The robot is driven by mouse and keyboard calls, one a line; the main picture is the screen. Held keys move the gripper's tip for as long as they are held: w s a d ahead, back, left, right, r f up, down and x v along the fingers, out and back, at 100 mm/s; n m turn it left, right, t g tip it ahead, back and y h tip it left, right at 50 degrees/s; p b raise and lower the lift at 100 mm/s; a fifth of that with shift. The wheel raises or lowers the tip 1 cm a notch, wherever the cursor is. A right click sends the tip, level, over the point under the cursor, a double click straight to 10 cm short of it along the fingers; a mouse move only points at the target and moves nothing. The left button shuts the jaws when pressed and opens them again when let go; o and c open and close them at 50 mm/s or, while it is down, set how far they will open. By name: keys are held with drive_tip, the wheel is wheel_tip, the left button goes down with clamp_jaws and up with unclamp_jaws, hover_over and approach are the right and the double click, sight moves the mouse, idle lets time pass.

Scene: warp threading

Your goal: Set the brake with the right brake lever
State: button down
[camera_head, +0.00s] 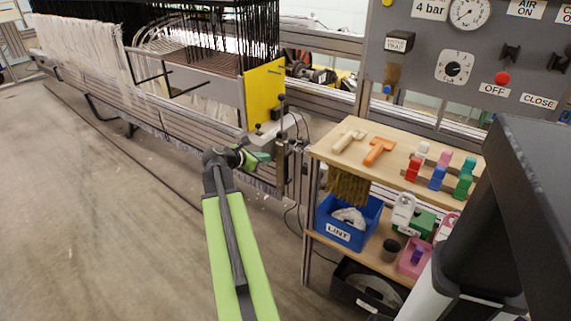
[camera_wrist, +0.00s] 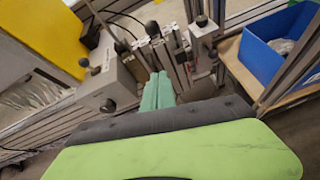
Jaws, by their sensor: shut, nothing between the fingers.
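My gripper (camera_head: 262,157) is at the right end of the loom, beside an upright metal post. In the wrist view its two pale green fingers (camera_wrist: 159,80) lie side by side, shut and empty, with their tips close to metal brackets. Several levers with black knobs stand around there: a tall upright one (camera_head: 281,98) above the post, and knobs in the wrist view at centre (camera_wrist: 152,28), upper right (camera_wrist: 201,20) and left (camera_wrist: 84,62). None is labelled, so I cannot tell which is the right brake lever. Whether the fingertips touch anything is unclear.
A yellow panel (camera_head: 262,92) closes the loom's end. A wooden shelf (camera_head: 335,160) stands close on the right, with coloured tools on top and a blue LINT bin (camera_head: 338,232) below. A grey control board (camera_head: 428,60) is behind it. The floor (camera_head: 110,230) at left is clear.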

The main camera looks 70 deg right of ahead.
drive_tip(key=shift+s+d+r, duration=0.1)
drive_tip(key=shift+d, duration=0.05)
drive_tip(key=s+d+f+b, duration=0.1)
drive_tip(key=s+d, duration=0.3)
drive_tip(key=d, duration=0.6)
drive_tip(key=shift+d+f, duration=0.3)
drive_tip(key=shift+d, duration=0.05)
